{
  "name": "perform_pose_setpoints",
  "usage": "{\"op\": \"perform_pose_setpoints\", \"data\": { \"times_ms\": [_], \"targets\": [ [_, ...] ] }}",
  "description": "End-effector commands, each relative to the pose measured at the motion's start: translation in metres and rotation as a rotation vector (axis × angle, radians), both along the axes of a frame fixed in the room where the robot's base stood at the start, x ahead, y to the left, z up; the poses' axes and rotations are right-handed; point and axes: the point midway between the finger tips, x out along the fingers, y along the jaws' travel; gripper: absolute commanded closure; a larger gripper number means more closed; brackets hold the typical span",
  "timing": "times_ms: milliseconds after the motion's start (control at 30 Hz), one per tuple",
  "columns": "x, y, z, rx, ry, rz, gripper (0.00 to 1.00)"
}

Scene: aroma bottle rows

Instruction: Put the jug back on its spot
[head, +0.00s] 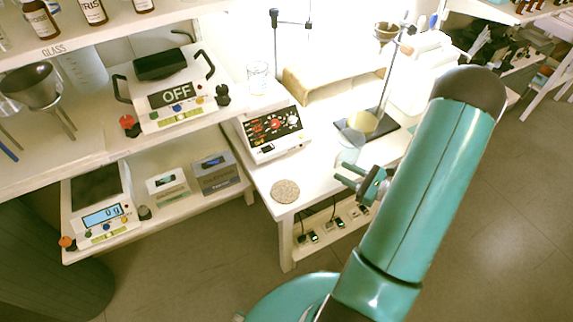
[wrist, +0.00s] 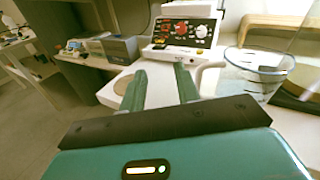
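A clear glass jug (wrist: 258,70) with a handle on its left stands at the right in the wrist view. In the head view the jug (head: 347,157) shows faintly on the white bench, just behind my gripper and partly covered by it. My gripper (head: 343,174) is over the bench's front part. In the wrist view my gripper (wrist: 161,78) has its two fingers apart with nothing between them. The jug's handle is just right of the right finger. A round cork mat (head: 285,190) lies bare near the bench's front left corner; it is partly hidden by the left finger in the wrist view.
A white device with a dark panel (head: 273,128) stands behind the mat. A stand (head: 386,127) with a yellowish round piece is behind the jug. Another glass vessel (head: 257,77) stands farther back. Shelves with scales and boxes (head: 214,172) are at left. The bench around the mat is clear.

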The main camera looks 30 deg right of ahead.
Motion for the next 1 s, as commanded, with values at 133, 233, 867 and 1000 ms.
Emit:
{"op": "perform_pose_setpoints", "data": {
  "times_ms": [133,233,867,1000],
  "targets": [
    [0.019,0.061,0.05,-0.171,0.0,0.285,0.68],
    [0.02,0.101,0.075,-0.296,-0.001,0.466,0.68],
    [-0.049,0.239,0.176,-1.365,-0.157,1.318,0.68],
    [-0.062,0.247,0.199,-1.66,-0.242,1.407,0.68]
  ]
}}
